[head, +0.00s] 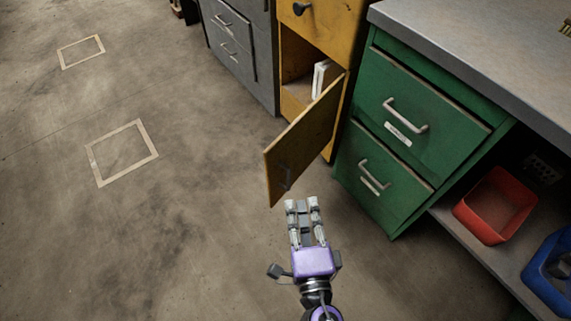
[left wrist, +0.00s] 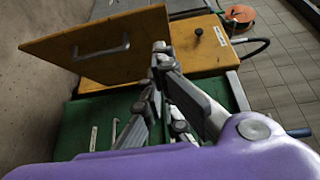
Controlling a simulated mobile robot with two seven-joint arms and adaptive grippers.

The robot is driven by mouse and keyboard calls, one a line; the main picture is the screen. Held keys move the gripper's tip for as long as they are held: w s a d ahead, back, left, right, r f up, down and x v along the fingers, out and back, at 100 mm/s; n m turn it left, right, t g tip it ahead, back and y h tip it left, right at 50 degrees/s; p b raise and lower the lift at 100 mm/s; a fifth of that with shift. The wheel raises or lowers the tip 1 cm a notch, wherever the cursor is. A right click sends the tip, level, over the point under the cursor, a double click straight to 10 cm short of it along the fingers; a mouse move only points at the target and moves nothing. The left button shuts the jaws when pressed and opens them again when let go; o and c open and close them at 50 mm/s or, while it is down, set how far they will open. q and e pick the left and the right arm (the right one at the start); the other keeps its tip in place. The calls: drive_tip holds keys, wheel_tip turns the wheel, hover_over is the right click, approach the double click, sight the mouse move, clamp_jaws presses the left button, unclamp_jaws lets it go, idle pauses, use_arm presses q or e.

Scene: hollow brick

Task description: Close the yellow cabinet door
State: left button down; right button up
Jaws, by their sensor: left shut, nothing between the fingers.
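The yellow cabinet (head: 325,28) stands between grey drawers and a green drawer unit. Its door (head: 304,140) hangs open, swung out toward the front, and white items show inside the cabinet. The door also shows in the left wrist view (left wrist: 58,45), with its handle (left wrist: 100,50) on the face. My left gripper (head: 302,203) is shut and empty. In the head view it is just below the door's lower free corner. Whether it touches the door I cannot tell. My right gripper is not in view.
The green drawer unit (head: 400,130) with metal handles stands right of the door, under a grey worktop (head: 480,50). The floor (head: 130,230) to the left is clear.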

use_arm(q)
drive_tip(key=w+a, duration=0.4)
drive_tip(key=w, duration=0.8)
drive_tip(key=shift+w+r+p, duration=0.2)
drive_tip(key=shift+r+p, duration=0.1)
drive_tip(key=shift+r, duration=0.05)
